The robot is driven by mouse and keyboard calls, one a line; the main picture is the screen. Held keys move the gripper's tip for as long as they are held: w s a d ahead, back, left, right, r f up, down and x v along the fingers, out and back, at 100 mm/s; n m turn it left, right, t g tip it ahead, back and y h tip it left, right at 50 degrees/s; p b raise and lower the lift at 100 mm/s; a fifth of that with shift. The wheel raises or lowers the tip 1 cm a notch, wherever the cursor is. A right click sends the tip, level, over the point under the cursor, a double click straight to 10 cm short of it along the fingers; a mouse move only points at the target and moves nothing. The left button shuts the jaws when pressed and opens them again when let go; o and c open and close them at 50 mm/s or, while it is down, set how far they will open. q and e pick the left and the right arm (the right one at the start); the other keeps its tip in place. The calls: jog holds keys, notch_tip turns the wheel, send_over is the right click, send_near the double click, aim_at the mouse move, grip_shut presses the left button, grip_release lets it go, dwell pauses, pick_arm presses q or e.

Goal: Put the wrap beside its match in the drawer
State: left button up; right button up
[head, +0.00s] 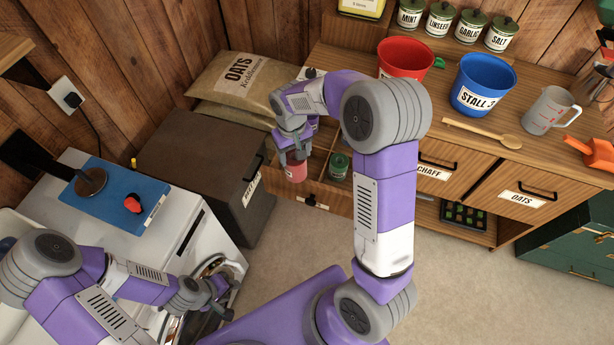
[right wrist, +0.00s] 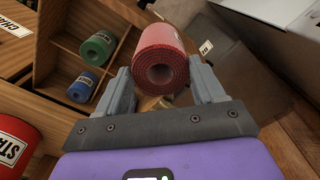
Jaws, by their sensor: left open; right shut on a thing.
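A red wrap (head: 296,170) is a rolled cylinder held in my right gripper (head: 293,152), over the open drawer (head: 318,194) at the cabinet's left end. In the right wrist view the red wrap (right wrist: 163,58) sits between the two fingers of the right gripper (right wrist: 163,85), its round end facing the camera. A green wrap (head: 338,165) lies in a drawer compartment to the right of it. The right wrist view shows the green wrap (right wrist: 98,47) beside a blue wrap (right wrist: 82,87). The drawer part behind the red wrap is hidden. My left gripper (head: 218,300) is open and empty, low by the white appliance.
A dark feed bin (head: 200,160) stands left of the drawer, with oats sacks (head: 235,85) behind. The counter holds a red bucket (head: 403,58), a blue bucket (head: 482,85), a wooden spoon (head: 485,132) and a measuring jug (head: 547,112). The floor in front is clear.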

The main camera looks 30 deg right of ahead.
jog(key=w+d+b, duration=0.3)
jog(key=d, duration=0.3)
pick_arm(q)
notch_tip(320, 180, down, 9)
jog(key=b, duration=0.4)
jog(key=shift+b, duration=0.3)
pick_arm(e)
notch_tip(320, 180, down, 17)
pick_arm(q)
jog(key=shift+r, duration=0.1)
pick_arm(e)
jog(key=shift+f, duration=0.1)
jog(key=o, duration=1.3)
jog(key=shift+c, duration=0.2)
pick_arm(q)
notch_tip(320, 180, up, 3)
jog(key=p, duration=0.3)
jog(key=shift+r, duration=0.1)
pick_arm(e)
notch_tip(320, 180, up, 12)
jog(key=shift+r, duration=0.2)
